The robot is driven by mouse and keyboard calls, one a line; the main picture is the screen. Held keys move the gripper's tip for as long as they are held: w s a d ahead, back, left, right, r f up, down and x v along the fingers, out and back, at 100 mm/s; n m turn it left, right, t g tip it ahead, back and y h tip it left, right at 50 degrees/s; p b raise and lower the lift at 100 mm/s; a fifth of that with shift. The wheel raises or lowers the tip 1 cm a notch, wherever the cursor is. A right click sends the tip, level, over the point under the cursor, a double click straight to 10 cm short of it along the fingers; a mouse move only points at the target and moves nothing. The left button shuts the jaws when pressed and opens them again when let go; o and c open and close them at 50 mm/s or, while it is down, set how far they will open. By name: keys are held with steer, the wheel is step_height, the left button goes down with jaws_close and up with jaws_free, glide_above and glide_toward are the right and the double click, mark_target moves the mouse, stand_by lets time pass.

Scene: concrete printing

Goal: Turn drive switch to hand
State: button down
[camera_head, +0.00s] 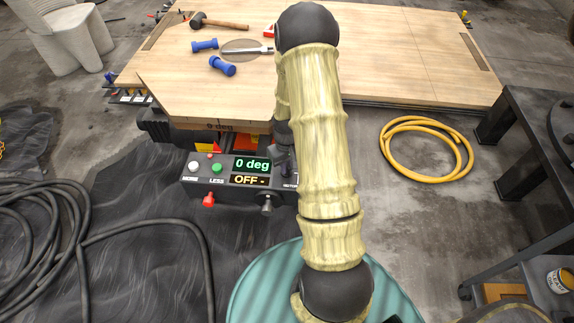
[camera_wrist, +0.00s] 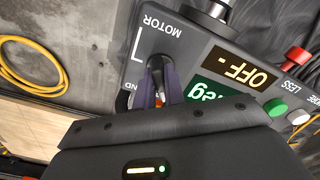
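The drive switch (camera_wrist: 155,72) is a black lever on the control box, beside the word MOTOR in the wrist view. A label ending in "ND" shows partly near it. My gripper (camera_wrist: 160,85) is at the switch, with its dark purple fingers on either side of the lever. Whether they press on it is not clear. The control box (camera_head: 228,182) has a green display reading "0 deg" and an amber display (camera_head: 249,180) reading "OFF -". In the head view my arm hides the switch end of the box.
The box carries a white button (camera_head: 194,166), a green button (camera_head: 216,168), a red knob (camera_head: 208,199) and a black knob (camera_head: 266,201). A wooden table (camera_head: 400,50) with a hammer (camera_head: 220,23) stands behind. A yellow hose (camera_head: 384,150) lies right; black cables (camera_head: 75,240) lie left.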

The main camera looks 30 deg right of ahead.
steer(key=shift+s+m, duration=0.15)
steer(key=shift+m, duration=0.35)
steer(key=m+p, duration=0.1)
steer(key=m, duration=0.3)
steer(key=shift+a, duration=0.1)
steer(key=m+p, duration=0.1)
steer(key=m, duration=0.5)
steer(key=shift+a+m, duration=0.15)
steer(key=shift+m, duration=0.25)
steer(key=c, duration=1.5)
jaws_free()
steer(key=shift+w, duration=0.2)
steer(key=shift+r, duration=0.15)
